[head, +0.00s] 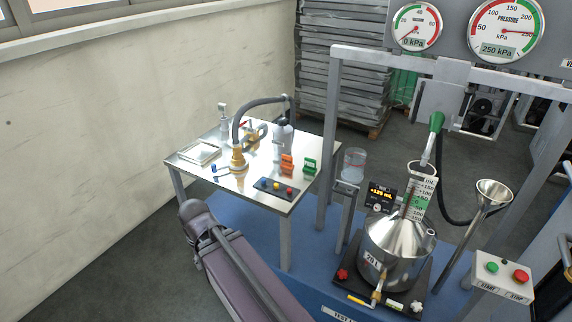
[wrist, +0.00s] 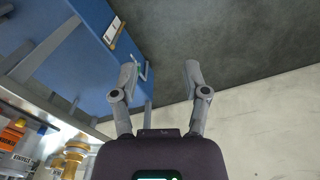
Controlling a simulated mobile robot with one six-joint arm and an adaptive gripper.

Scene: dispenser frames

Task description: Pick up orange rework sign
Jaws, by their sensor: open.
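The orange rework sign (head: 287,164) stands on the small metal table (head: 225,165), near its right side, just left of a green sign (head: 310,166). Its lettering is too small to read in the head view. In the wrist view my gripper (wrist: 160,76) is open with nothing between its fingers. The fingers point at the grey floor and pale wall, away from the tabletop items. Orange items (wrist: 12,138) show at the left edge of the wrist view; I cannot tell whether one is the sign. The head view does not clearly show my gripper.
The table also holds a grey bottle (head: 284,135), a brass fitting with a hose (head: 238,160), a black button strip (head: 275,188) and a flat tray (head: 199,152). A metal frame (head: 333,130) and steel vessel (head: 396,245) stand to the right. The wall is left.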

